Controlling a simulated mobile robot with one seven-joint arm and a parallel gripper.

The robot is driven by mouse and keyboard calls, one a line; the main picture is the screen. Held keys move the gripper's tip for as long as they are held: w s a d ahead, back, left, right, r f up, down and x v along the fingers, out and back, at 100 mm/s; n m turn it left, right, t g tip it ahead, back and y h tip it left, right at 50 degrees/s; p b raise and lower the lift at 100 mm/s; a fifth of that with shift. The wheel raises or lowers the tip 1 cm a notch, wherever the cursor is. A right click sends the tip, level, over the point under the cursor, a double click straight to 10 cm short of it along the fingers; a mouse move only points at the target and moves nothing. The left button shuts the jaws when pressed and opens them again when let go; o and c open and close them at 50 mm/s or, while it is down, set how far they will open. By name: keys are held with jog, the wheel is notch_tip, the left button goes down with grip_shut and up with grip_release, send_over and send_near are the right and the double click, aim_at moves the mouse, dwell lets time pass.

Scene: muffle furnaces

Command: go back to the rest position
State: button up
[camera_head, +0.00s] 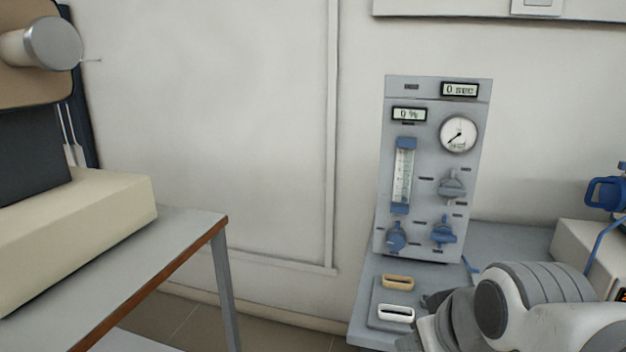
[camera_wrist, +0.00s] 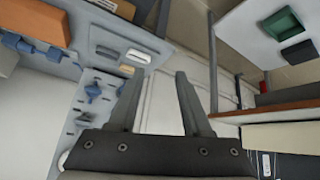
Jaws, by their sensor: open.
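My gripper (camera_wrist: 157,105) is open in the wrist view, with two grey fingers apart and nothing between them. In the head view my arm reaches in from the lower right, and my gripper (camera_head: 425,318) is partly hidden by my own wrist. It is close to the grey tray (camera_head: 378,321) on the right bench. A white boat (camera_head: 396,313) and a tan boat (camera_head: 398,282) lie there, the white one on the tray.
A grey gas panel (camera_head: 425,225) with gauge, flow tube and blue knobs stands on the right bench. A beige box (camera_head: 575,245) is at the right edge. The left table (camera_head: 160,255) bears a cream furnace (camera_head: 110,210). A floor gap separates the benches.

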jog(key=s+m+g, duration=0.2)
jog(key=s, duration=0.4)
notch_tip(320, 180, up, 21)
jog(key=p, duration=2.1)
jog(key=shift+w+a+f, duration=0.2)
jog(key=shift+a, duration=0.05)
jog(key=shift+d, duration=0.1)
